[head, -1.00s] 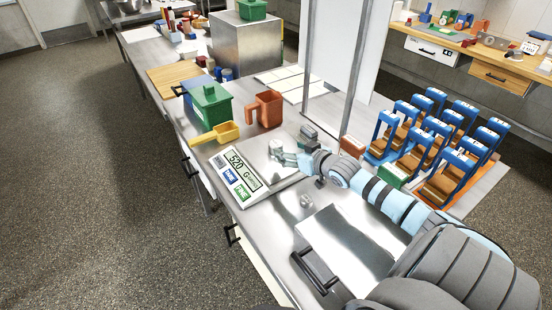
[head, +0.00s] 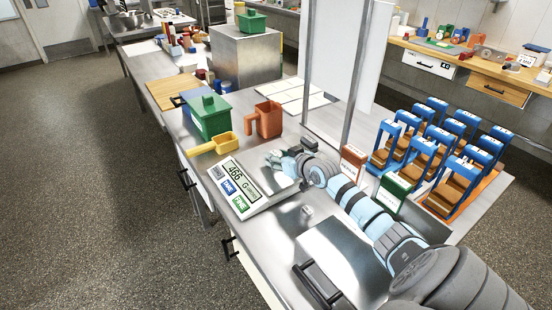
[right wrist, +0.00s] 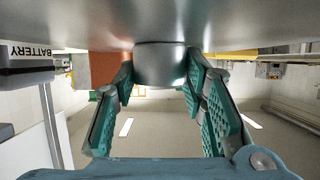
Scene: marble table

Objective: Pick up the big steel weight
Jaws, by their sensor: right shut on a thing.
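My right gripper (head: 279,159) is over the scale's metal plate in the head view. In the right wrist view its green-padded fingers (right wrist: 155,100) are shut on a shiny steel weight (right wrist: 161,66), a smooth cylinder. The weight is close to or touching the metal surface above it in that view; I cannot tell which. In the head view the fingers hide most of it. A smaller steel weight (head: 307,211) stands on the table to the right of the scale. The scale (head: 245,188) reads 466. My left gripper is not in view.
A dark block (head: 309,144) is near my right gripper. Blue-framed racks (head: 430,150) fill the right. A metal panel (head: 335,255) lies in front.

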